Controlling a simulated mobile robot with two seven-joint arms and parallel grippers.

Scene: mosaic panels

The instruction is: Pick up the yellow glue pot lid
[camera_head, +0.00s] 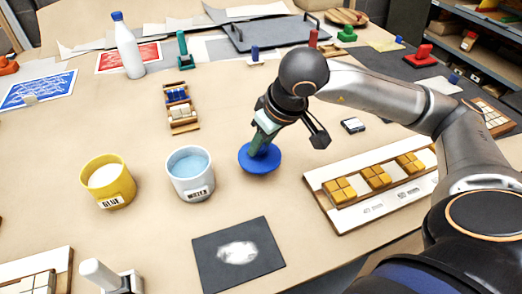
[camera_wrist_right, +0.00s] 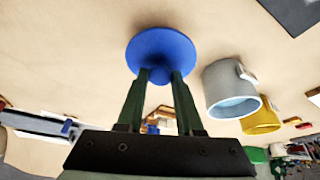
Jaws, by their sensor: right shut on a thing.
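The yellow pot (camera_head: 108,182) labelled GLUE stands open at the left of the table, with white contents showing. It also shows in the right wrist view (camera_wrist_right: 262,121). No yellow lid is visible. My right gripper (camera_head: 263,143) is shut on the knob of a blue lid (camera_head: 260,162). In the right wrist view, the blue lid (camera_wrist_right: 160,54) sits across the fingertips (camera_wrist_right: 161,78), the knob between them. I cannot tell whether the lid touches the table. My left gripper is not in view.
A white pot (camera_head: 190,176) labelled WATER, open with blue liquid, stands just left of the blue lid. A dark square (camera_head: 238,253) with a white patch lies in front. A tray of yellow tiles (camera_head: 372,182) is at the right. A white bottle (camera_head: 128,46) stands behind.

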